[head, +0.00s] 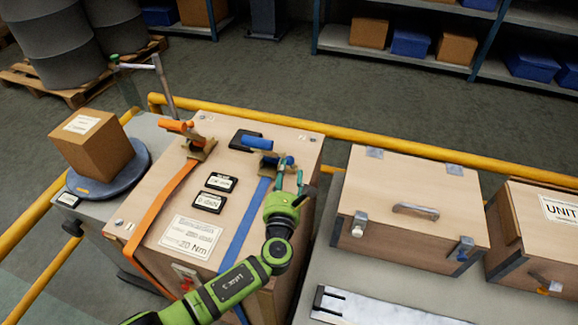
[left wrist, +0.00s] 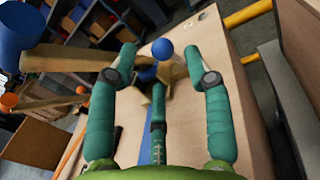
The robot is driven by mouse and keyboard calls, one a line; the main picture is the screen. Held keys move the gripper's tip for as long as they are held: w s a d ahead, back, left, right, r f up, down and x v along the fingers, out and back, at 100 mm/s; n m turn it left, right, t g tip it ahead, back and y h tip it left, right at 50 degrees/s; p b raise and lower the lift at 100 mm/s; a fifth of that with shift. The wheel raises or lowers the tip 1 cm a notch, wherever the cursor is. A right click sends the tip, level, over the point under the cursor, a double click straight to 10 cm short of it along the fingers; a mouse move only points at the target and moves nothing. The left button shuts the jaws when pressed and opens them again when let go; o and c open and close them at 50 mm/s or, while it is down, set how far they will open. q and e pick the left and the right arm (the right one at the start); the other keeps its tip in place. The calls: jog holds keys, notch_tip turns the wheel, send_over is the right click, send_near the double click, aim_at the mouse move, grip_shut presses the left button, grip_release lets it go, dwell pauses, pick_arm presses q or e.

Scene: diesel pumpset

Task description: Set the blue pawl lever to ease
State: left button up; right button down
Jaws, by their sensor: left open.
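The blue ratchet (head: 268,162) sits on top of the large wooden crate (head: 150,225), on a blue strap (head: 246,222). Its thick blue handle (head: 257,143) points left. The lever's setting cannot be read.
An orange ratchet (head: 198,148) with an orange strap (head: 160,205) stands left on the same crate. A cardboard box (head: 92,143) on a round plate is farther left. A closed wooden case (head: 412,215) stands right. A yellow rail (head: 400,147) runs behind.

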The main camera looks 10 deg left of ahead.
aim_at(289, 164)
pick_arm(q)
jog(key=w, duration=0.3)
jog(key=shift+f, duration=0.2)
jog(key=shift+w+d, duration=0.1)
jog(key=shift+w, duration=0.35)
jog(key=shift+w+r, duration=0.1)
jog(key=shift+w, duration=0.15)
grip_shut()
pick_arm(e)
jog(key=shift+w+a+f, duration=0.1)
jog(key=shift+w+f, duration=0.15)
